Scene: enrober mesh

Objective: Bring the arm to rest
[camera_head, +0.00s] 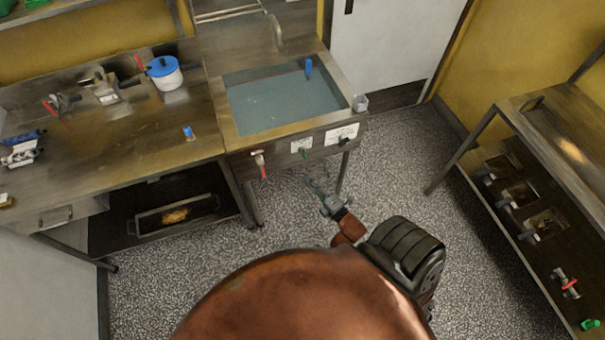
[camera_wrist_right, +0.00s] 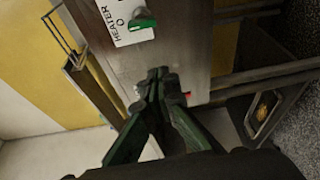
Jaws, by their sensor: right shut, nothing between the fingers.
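My right gripper (camera_head: 320,185) is below and in front of the front panel of the water tank (camera_head: 235,130) in the head view, over the speckled floor. In the right wrist view, its two dark green fingers (camera_wrist_right: 160,80) meet at the tips and hold nothing. The steel panel with a white HEATER label (camera_wrist_right: 124,22) and a green knob (camera_wrist_right: 143,20) lies beyond the fingertips. I cannot tell from these views how wide the gap to the panel is. My left gripper is not in view.
A steel bench (camera_head: 110,150) with a blue-lidded white pot (camera_head: 164,74) is left of the tank. A lower shelf holds a tray (camera_head: 150,224). A rack (camera_head: 520,230) with several bins stands at the right. Open floor (camera_head: 400,145) lies between.

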